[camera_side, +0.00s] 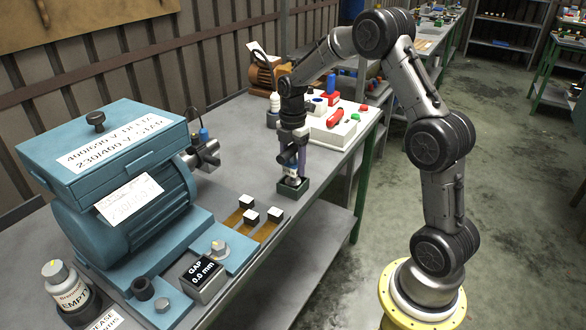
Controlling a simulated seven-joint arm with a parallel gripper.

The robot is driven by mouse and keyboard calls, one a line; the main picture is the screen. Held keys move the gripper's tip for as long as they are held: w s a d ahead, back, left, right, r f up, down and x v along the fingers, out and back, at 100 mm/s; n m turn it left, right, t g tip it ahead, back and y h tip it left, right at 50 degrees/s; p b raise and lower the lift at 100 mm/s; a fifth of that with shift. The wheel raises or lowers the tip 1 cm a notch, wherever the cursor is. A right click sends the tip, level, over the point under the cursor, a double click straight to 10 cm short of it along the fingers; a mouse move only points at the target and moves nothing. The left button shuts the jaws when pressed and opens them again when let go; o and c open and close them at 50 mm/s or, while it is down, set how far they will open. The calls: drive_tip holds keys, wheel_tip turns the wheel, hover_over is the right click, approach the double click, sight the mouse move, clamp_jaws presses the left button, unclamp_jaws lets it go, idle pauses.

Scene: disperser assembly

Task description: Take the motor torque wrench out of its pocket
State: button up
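My gripper (292,170) points straight down over a small dark green block (293,190) near the front edge of the bench. The block looks like a pocket or holder. A small pale metallic piece (292,181) shows at its top, right under my fingertips; it may be the motor torque wrench, but it is too small to tell. My fingers are at or around this piece. Whether they are closed on it cannot be seen.
A large blue motor (130,205) fills the bench's left side, with a GAP display (203,278) before it. Several white-topped pieces (249,216) sit on brown strips left of the block. A pale box (335,130) with a red item stands behind right. Bare bench (232,165) lies between.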

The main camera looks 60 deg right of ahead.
clamp_jaws()
drive_tip(key=shift+r, duration=0.25)
